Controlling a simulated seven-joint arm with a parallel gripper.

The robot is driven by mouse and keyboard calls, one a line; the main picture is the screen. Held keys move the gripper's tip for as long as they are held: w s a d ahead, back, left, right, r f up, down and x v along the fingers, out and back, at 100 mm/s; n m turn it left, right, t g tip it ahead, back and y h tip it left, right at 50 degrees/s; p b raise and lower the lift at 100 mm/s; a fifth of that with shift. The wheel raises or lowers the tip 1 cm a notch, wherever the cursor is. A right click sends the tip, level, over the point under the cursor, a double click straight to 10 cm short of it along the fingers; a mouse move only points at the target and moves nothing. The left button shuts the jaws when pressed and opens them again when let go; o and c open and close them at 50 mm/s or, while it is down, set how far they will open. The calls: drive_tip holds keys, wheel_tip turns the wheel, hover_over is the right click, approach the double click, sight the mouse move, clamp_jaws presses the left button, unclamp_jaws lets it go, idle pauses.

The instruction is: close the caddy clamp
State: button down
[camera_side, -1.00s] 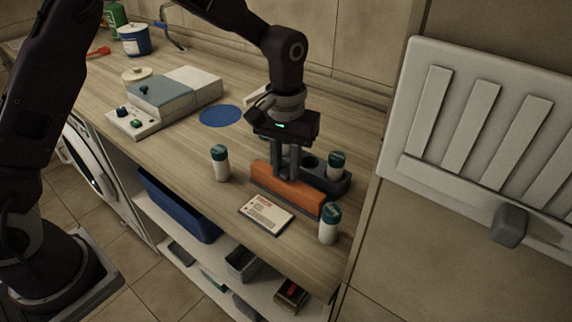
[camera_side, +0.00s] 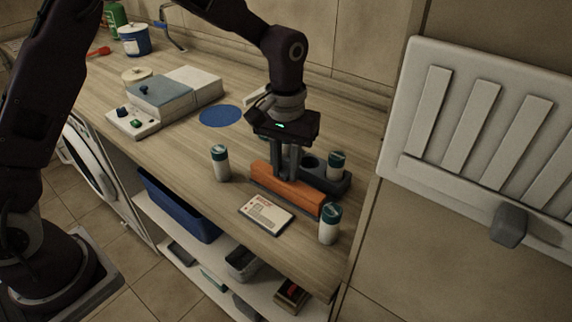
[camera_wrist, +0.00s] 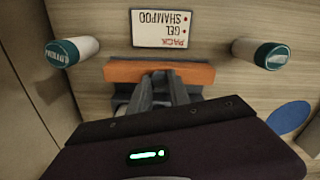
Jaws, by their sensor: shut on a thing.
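The dark grey caddy (camera_side: 333,184) stands on the counter, with round holes in its top. Its orange clamp bar (camera_side: 272,181) runs along the front side; it also shows in the wrist view (camera_wrist: 190,74). My gripper (camera_side: 286,176) points down at the middle of the bar, its two fingers close together. In the wrist view my gripper (camera_wrist: 163,80) is shut on the orange clamp bar, though the exact contact is hard to see. A teal-capped bottle (camera_side: 337,165) sits in the caddy's right end. My fingers hide part of the caddy.
One teal-capped bottle (camera_side: 220,163) stands left of the bar and another (camera_side: 329,224) stands at its right end. A label card (camera_side: 265,215) lies in front, near the counter edge. A blue disc (camera_side: 221,116) and a boxy grey-white device (camera_side: 165,100) are farther left.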

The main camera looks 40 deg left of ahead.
drive_tip(key=w, duration=0.5)
drive_tip(key=shift+w+r, duration=0.1)
drive_tip(key=shift+w, duration=0.3)
drive_tip(key=c, duration=1.2)
unclamp_jaws()
drive_tip(key=shift+c, duration=0.2)
drive_tip(key=shift+o, duration=0.2)
wheel_tip(320, 180, up, 7)
